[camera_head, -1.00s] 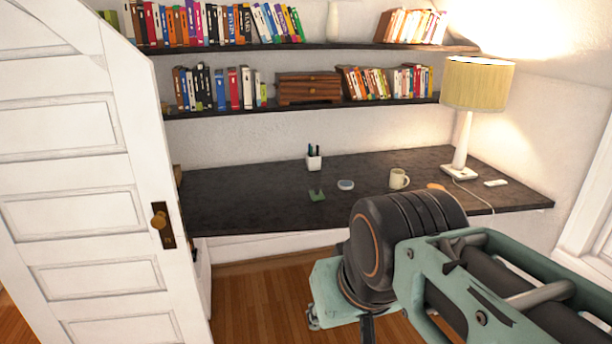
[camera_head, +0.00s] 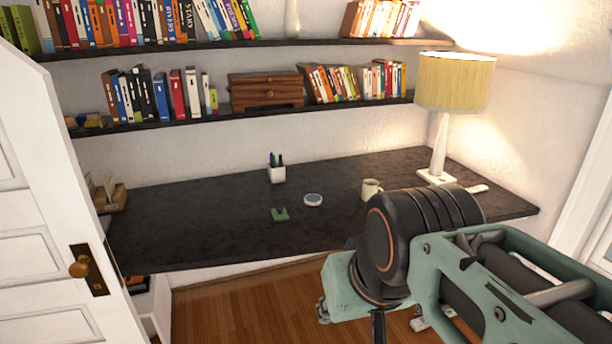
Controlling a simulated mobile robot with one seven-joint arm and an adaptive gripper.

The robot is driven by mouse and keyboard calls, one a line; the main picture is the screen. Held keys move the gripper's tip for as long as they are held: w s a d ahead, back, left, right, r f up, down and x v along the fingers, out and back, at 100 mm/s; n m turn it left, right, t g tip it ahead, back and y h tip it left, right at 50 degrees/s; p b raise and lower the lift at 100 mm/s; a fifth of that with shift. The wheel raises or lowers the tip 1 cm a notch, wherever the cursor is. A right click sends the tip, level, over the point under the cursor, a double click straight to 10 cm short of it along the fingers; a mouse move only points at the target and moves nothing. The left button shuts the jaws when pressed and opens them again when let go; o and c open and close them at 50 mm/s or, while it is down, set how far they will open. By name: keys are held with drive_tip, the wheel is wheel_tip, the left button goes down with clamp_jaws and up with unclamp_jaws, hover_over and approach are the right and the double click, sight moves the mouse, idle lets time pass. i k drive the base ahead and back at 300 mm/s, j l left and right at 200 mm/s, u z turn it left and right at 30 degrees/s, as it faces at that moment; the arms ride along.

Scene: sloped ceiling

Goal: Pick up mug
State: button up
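A cream mug (camera_head: 371,188) stands upright on the dark desk (camera_head: 190,215), toward its right half, left of the lamp. Its lower right side is close to the outline of my arm in the picture. My arm reaches in from the lower right, in front of the desk. The end of my gripper is mostly hidden behind the arm's black joint; only a small part (camera_head: 378,325) shows low down, below the desk edge and apart from the mug. Whether its fingers are open cannot be seen.
A white door with a brass knob (camera_head: 80,266) stands at the left. On the desk are a pen cup (camera_head: 277,173), a round white-rimmed object (camera_head: 313,200), a small green object (camera_head: 280,214) and a lamp (camera_head: 452,85). Bookshelves hang above. Wooden floor (camera_head: 240,307) lies in front.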

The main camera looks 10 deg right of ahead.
sight(370, 187)
drive_tip(key=i+l+z, duration=0.15)
drive_tip(key=i+l, duration=0.15)
drive_tip(key=i+l+z, duration=0.15)
drive_tip(key=i, duration=0.4)
